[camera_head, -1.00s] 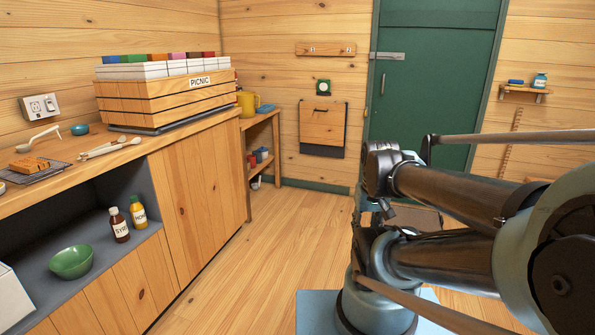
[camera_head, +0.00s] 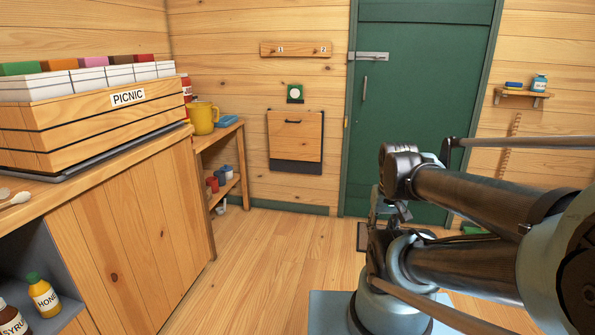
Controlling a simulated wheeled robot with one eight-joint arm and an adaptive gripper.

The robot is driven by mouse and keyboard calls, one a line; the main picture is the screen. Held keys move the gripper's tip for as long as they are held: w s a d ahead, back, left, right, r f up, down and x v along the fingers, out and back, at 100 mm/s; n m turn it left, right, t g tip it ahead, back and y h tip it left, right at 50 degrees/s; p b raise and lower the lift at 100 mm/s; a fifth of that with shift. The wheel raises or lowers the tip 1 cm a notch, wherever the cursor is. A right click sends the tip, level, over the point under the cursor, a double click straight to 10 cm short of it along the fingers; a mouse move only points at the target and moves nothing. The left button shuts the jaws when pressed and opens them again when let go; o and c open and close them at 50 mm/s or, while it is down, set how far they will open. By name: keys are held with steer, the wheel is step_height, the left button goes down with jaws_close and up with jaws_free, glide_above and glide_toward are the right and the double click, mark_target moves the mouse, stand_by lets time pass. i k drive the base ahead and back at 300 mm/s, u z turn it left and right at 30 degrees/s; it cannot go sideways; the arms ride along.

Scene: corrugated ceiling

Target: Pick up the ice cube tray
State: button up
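I cannot pick out an ice cube tray for certain. A small flat blue object (camera_head: 227,121) lies beside a yellow pitcher (camera_head: 204,117) on top of the low wooden shelf unit at the back left; its shape is too small to tell. My arm is folded at the right. What seems to be my gripper (camera_head: 385,212) is at the folded arm's end, mostly hidden by arm parts, well apart from the blue object. Whether it is open or shut does not show.
A wooden counter (camera_head: 135,235) with a PICNIC crate (camera_head: 85,128) fills the left. Honey (camera_head: 43,296) and syrup (camera_head: 12,318) bottles stand in its open compartment. A green door (camera_head: 405,100) and a small wall shelf (camera_head: 523,95) are behind. The floor (camera_head: 265,265) between is clear.

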mark_target(225, 121)
steer(key=u, duration=0.05)
steer(key=i, duration=2.2)
steer(key=u, duration=0.6)
steer(key=i, duration=1.5)
steer(key=u, duration=0.3)
